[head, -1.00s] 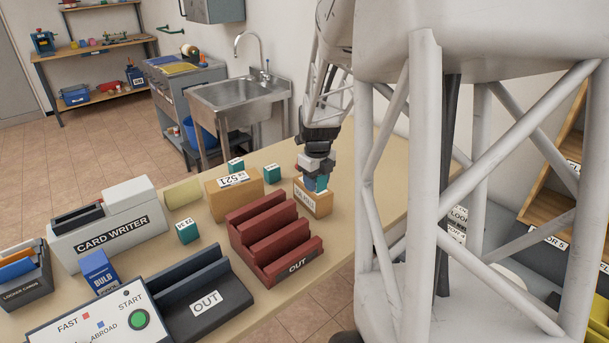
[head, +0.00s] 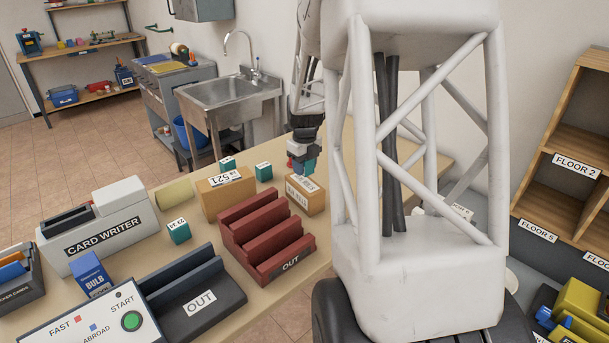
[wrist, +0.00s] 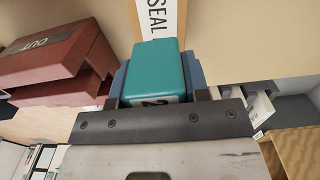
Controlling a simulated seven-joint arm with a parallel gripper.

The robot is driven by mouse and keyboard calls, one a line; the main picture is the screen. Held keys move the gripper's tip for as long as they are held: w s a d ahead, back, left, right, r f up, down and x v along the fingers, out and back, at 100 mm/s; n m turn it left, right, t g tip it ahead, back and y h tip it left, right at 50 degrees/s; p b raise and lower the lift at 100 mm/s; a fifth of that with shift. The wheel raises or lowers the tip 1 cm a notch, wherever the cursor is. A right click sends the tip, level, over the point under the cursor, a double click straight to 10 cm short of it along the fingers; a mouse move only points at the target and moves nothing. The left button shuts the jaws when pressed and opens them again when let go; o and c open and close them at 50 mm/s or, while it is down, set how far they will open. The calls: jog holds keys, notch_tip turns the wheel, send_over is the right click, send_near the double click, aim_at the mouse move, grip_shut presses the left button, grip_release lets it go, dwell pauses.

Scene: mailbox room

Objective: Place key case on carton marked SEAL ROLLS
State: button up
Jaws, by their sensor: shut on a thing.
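A teal key case (wrist: 157,72) with a white number label, partly hidden, sits between the blue fingers of my gripper (wrist: 158,88). My gripper is shut on it. In the head view my gripper (head: 302,165) holds the case (head: 310,166) by the far side of the small brown carton (head: 305,204). The carton's white label is partly legible there; in the wrist view a label (wrist: 158,18) reads SEAL just beyond the case. I cannot tell whether the case touches the carton.
A red stepped OUT rack (head: 265,235) stands close left of the carton. A carton marked 521 (head: 226,192) and other teal cases (head: 264,172) (head: 179,232) stand nearby. Bare tabletop lies right of the carton.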

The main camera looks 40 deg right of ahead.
aim_at(304, 182)
jog(key=shift+f, duration=1.75)
jog(key=shift+f, duration=0.1)
jog(key=o, duration=1)
jog(key=shift+c, duration=0.2)
notch_tip(304, 182, up, 12)
jog(key=shift+r, duration=0.1)
